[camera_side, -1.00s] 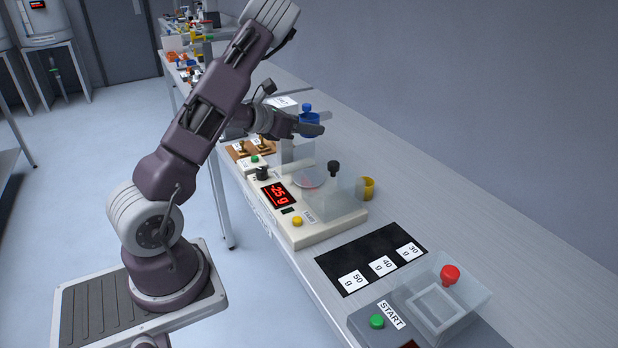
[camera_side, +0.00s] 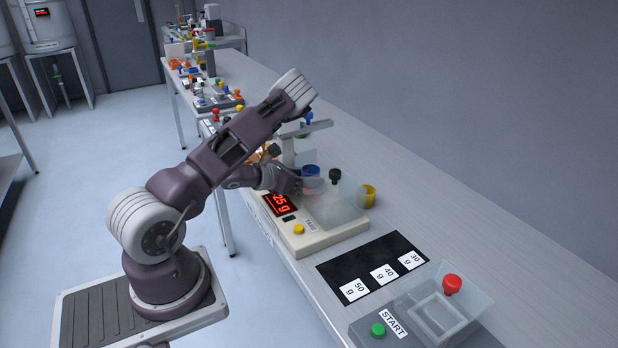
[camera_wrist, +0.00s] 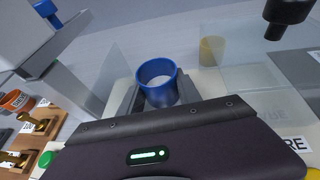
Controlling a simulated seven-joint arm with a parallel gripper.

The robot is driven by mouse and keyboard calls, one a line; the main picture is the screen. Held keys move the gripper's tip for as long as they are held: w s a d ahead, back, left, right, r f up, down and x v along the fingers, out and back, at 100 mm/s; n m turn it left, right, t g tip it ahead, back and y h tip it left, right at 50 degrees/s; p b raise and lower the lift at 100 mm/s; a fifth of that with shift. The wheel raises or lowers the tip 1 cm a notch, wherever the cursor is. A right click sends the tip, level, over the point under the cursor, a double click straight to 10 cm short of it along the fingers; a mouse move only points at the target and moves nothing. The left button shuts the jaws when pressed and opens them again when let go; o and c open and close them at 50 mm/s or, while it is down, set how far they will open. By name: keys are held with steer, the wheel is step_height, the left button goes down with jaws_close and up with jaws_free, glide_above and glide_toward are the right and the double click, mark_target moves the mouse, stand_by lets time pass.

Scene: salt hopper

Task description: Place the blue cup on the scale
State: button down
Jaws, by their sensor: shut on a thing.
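The blue cup (camera_side: 311,172) is upright between the fingers of my gripper (camera_side: 300,184), low over the scale (camera_side: 325,238). In the wrist view the blue cup (camera_wrist: 158,80) shows its open rim with something pale inside, and the gripper (camera_wrist: 155,98) is shut on it. The cup is within the scale's clear-walled enclosure (camera_wrist: 232,75). I cannot tell whether its base touches the weighing plate, which is hidden. The scale's red display (camera_side: 280,203) reads about -25 g, partly covered by my arm.
A yellow cup (camera_side: 367,194) stands behind the scale. A black knob (camera_side: 335,175) tops the enclosure. A grey stand (camera_side: 290,150) rises close behind my gripper. A black mat (camera_side: 372,266) with weight labels and a START machine (camera_side: 395,325) lie nearer the camera. Brass weights (camera_wrist: 38,122) sit left.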

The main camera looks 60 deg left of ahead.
steer(key=shift+f, duration=0.1)
steer(key=c, duration=0.8)
jaws_free()
steer(key=shift+c, duration=0.2)
